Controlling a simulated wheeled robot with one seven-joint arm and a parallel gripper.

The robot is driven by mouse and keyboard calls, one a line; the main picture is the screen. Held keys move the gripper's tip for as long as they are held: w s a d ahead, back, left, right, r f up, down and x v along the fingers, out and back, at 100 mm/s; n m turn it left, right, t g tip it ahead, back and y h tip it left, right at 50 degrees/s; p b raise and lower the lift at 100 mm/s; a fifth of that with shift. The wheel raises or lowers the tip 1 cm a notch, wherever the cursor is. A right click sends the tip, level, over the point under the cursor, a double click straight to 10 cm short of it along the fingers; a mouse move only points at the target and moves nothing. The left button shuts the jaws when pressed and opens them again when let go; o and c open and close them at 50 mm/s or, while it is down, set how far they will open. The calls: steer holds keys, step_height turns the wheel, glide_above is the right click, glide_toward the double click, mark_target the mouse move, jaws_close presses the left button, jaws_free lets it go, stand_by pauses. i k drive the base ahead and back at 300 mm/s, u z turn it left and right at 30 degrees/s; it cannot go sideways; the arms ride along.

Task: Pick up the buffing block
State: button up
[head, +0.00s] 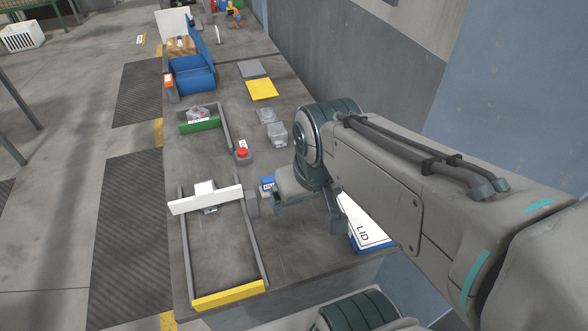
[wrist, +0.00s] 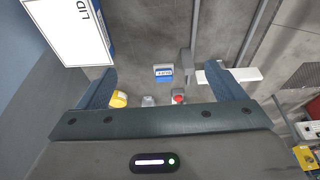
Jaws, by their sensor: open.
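A small blue block with a white label (head: 267,183) lies on the grey bench, just left of my gripper in the head view. It looks like the buffing block, but its label is too small to read. In the wrist view the blue block (wrist: 163,70) appears between my two fingers, apart from both. My gripper (head: 304,212) is open and empty above the bench, and part of it is hidden by my wrist. Both fingers show in the wrist view (wrist: 163,82), spread wide.
A grey post (head: 252,204) stands close beside the block. A red button (head: 242,152) is behind it. A white bar (head: 205,200) crosses a railed frame at left. A box marked LID (head: 365,225) sits at right, partly behind my arm. A yellow plate (head: 262,89) lies farther back.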

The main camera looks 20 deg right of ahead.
mark_target(267, 181)
steer(key=z, duration=0.25)
steer(key=k, duration=1.05)
steer(key=u, duration=0.75)
steer(key=i, duration=1)
